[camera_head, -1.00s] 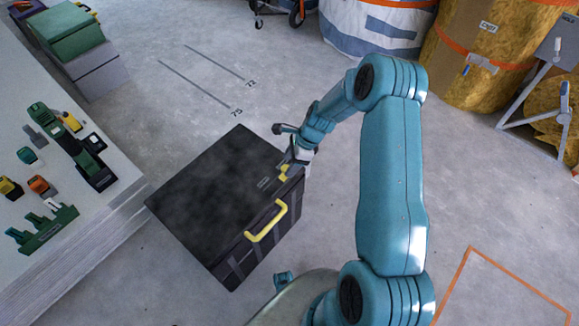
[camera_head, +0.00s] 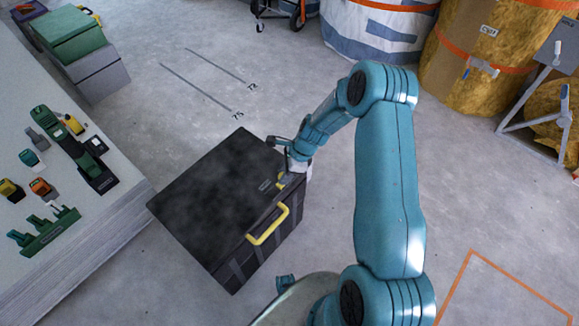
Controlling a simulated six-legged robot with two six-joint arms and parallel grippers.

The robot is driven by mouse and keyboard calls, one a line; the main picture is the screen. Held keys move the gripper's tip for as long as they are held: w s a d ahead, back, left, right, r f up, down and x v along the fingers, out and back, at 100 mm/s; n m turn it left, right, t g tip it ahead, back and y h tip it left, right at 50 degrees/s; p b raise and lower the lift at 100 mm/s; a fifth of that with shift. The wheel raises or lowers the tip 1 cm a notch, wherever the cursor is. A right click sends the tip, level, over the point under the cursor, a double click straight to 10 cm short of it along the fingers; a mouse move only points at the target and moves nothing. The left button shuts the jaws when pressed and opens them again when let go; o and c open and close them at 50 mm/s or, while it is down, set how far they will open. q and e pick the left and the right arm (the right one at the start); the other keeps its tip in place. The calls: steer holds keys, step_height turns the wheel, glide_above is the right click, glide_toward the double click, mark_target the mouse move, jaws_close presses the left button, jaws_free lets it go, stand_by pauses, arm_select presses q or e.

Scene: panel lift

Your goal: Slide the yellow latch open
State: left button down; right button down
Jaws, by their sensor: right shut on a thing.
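A black case (camera_head: 215,195) sits on the concrete floor in the middle of the head view. A yellow handle (camera_head: 268,228) is on its front side. The yellow latch (camera_head: 283,184) is at the top edge, near the far right corner of the case. My right gripper (camera_head: 287,178) is at this latch and shut on it, with the arm reaching in from the right. The gripper and wrist hide part of the latch. My left gripper does not show.
A workbench (camera_head: 120,185) with small green, yellow and orange tools stands at the left. Green and grey boxes (camera_head: 80,50) are behind it. A large gold-wrapped roll (camera_head: 480,55) and a white-blue bag (camera_head: 380,30) stand at the back right. Floor is clear around the case.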

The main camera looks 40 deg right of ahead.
steer(key=shift+s+a, duration=0.1)
steer(key=shift+a, duration=0.35)
steer(key=c, duration=0.8)
jaws_free()
steer(key=shift+d, duration=0.1)
steer(key=shift+d+r, duration=0.1)
steer(key=shift+r, duration=0.25)
steer(key=p+v, duration=0.4)
steer(key=v, duration=1.1)
steer(key=shift+s+r, duration=0.1)
steer(key=shift+r, duration=0.15)
